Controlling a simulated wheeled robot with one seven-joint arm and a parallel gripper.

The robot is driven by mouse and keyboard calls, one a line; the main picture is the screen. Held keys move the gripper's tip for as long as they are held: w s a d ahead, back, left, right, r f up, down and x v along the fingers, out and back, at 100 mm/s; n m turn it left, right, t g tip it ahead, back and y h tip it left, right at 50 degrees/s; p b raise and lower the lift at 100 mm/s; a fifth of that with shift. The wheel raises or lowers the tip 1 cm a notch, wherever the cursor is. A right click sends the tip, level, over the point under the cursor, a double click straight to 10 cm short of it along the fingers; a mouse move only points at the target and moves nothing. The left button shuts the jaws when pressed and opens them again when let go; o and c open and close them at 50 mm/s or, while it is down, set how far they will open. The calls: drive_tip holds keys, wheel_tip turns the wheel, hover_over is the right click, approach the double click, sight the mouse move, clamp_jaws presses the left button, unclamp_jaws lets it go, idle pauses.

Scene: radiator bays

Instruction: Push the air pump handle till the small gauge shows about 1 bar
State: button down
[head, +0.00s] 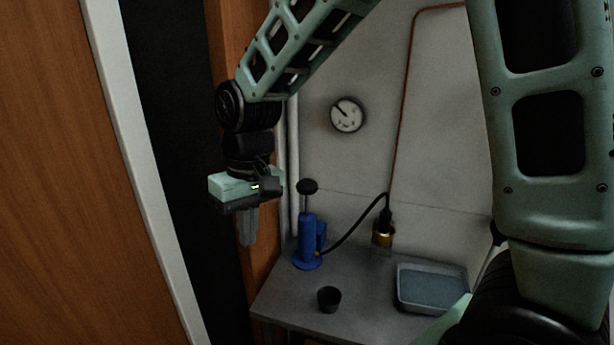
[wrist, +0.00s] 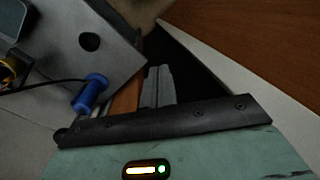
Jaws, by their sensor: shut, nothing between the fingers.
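The blue air pump (head: 307,245) stands upright at the back left of the grey bench in the head view. Its black handle knob (head: 307,187) is raised on a thin rod above the body. The pump body also shows in the wrist view (wrist: 89,95). A round white gauge (head: 347,115) hangs on the wall; its needle appears to point up-left, and its figures are too small to read. My gripper (head: 248,235) is shut and empty, pointing down, left of the pump and apart from it. Its fingers show together in the wrist view (wrist: 160,85).
A black hose (head: 350,226) runs from the pump to a brass fitting (head: 383,236). A black cup (head: 329,299) and a grey-blue tray (head: 402,290) stand on the bench (head: 285,300). A wooden panel (head: 80,200) lies left of my gripper. Pipes run up the wall.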

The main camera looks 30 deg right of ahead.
drive_tip(key=w+d+r+m+p, duration=0.2)
drive_tip(key=w+d, duration=0.2)
drive_tip(key=w, duration=0.3)
drive_tip(key=m+h+p, duration=0.1)
drive_tip(key=m+p, duration=0.5)
drive_tip(key=p, duration=0.1)
approach(307, 181)
drive_tip(key=shift+w+r, duration=0.2)
drive_tip(key=shift+r, duration=0.05)
drive_tip(key=shift+f, duration=0.1)
drive_tip(key=shift+s+a+f+b, duration=0.1)
drive_tip(key=shift+s+f+b, duration=0.1)
drive_tip(key=shift+f+b, duration=1.3)
drive_tip(key=shift+s+a+f+b, duration=0.15)
drive_tip(key=shift+f+b, duration=0.95)
drive_tip(key=shift+f, duration=0.75)
drive_tip(key=shift+f, duration=0.15)
